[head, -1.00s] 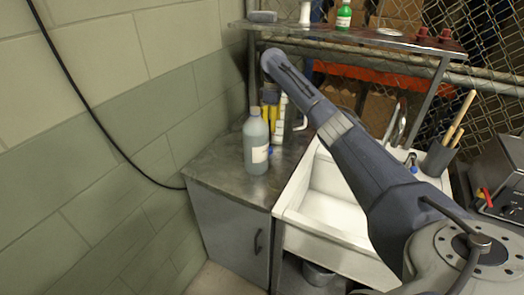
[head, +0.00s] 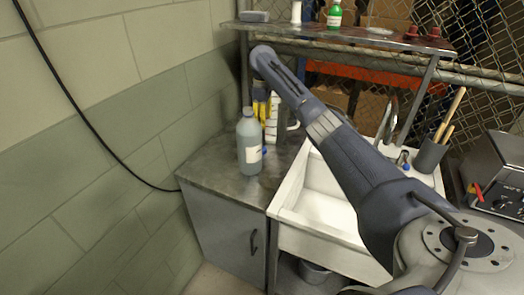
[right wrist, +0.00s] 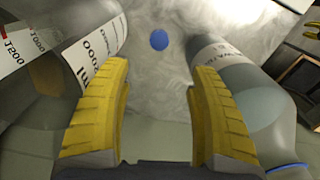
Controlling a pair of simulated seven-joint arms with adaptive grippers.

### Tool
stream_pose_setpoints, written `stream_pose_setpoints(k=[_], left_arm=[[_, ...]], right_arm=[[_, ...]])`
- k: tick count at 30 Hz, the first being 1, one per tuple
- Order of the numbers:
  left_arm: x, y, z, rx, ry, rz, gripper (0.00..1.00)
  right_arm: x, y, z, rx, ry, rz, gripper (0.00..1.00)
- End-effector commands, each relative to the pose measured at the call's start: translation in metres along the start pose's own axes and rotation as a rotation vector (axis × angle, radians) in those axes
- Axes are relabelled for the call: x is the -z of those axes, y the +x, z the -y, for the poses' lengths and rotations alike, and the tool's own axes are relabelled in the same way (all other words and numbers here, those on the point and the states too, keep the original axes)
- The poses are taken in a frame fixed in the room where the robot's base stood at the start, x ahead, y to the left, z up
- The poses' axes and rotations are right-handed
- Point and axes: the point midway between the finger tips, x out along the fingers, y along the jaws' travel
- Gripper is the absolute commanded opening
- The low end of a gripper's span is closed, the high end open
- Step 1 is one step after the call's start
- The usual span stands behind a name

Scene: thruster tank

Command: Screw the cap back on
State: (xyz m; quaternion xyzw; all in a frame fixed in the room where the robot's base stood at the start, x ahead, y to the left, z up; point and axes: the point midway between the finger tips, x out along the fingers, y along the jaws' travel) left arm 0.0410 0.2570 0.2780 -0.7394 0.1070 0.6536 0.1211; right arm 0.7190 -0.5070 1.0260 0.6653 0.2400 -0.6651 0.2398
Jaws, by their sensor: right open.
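A grey translucent bottle (head: 249,150) with a white label stands upright on the metal counter, its top without a cap. In the right wrist view the bottle (right wrist: 245,90) is on the right, with a blue ring at its neck. A small blue cap (right wrist: 158,40) lies on the counter between the bottle and a measuring vessel; in the head view it is a blue spot beside the bottle (head: 265,151). My right gripper (right wrist: 158,80) is open and empty, pointing down above the counter behind the bottle, with the cap beyond its fingertips. My left gripper is out of view.
A clear graduated measuring vessel (head: 272,120) stands behind the bottle, close to the fingers (right wrist: 95,50). A white sink (head: 325,210) adjoins the counter (head: 215,165) on the right. A block wall borders the left, and a shelf (head: 350,38) runs above the back.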

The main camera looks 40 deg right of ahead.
Motion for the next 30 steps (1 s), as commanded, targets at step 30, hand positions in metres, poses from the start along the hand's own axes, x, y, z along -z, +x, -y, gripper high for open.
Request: stream_pose_setpoints(k=[30], left_arm=[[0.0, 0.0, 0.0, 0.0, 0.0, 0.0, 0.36]], right_arm=[[0.0, 0.094, 0.0, 0.0, 0.0, 0.0, 0.61]])
